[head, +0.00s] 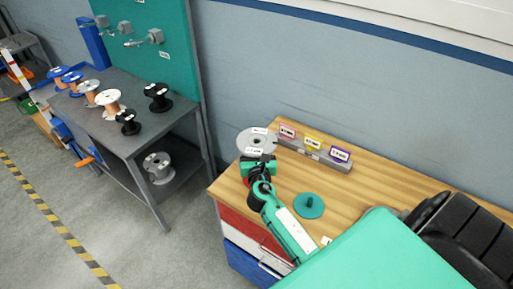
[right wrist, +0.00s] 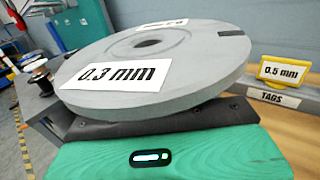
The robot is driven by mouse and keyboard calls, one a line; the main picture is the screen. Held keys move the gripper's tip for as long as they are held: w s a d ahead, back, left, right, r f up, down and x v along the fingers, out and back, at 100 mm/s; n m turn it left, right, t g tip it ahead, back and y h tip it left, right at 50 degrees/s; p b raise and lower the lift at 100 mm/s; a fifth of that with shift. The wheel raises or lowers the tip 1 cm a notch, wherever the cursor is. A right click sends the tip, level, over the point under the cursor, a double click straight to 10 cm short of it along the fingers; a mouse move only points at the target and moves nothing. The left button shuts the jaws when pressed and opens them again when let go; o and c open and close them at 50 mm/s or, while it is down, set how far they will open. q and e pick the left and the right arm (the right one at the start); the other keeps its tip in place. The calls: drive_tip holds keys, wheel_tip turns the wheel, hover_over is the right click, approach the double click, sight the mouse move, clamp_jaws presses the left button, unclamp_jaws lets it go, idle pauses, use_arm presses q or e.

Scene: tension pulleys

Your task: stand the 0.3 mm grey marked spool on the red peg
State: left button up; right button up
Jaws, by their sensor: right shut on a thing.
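The grey spool (head: 258,138) shows in the head view at the left end of the wooden bench top. A teal round base with a short teal post (head: 309,205) stands on the bench, right of the gripper. I see no clearly red peg. My left gripper is not in view.
A grey rail (head: 311,153) with pink, yellow (head: 314,142) and purple tags lies at the bench's back. The left grey table (head: 140,136) carries several spools; another grey spool (head: 158,166) is on its lower shelf. A teal panel (head: 173,50) with metal fittings stands behind.

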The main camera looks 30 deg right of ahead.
drive_tip(key=shift+f, duration=0.1)
drive_tip(key=shift+f+b, duration=1.1)
drive_tip(key=shift+f, duration=0.25)
idle(0.4)
idle(0.3)
drive_tip(key=shift+f, duration=0.2)
drive_tip(key=shift+f+b, duration=0.95)
drive_tip(key=shift+f, duration=0.35)
drive_tip(key=shift+f, duration=0.2)
idle(0.4)
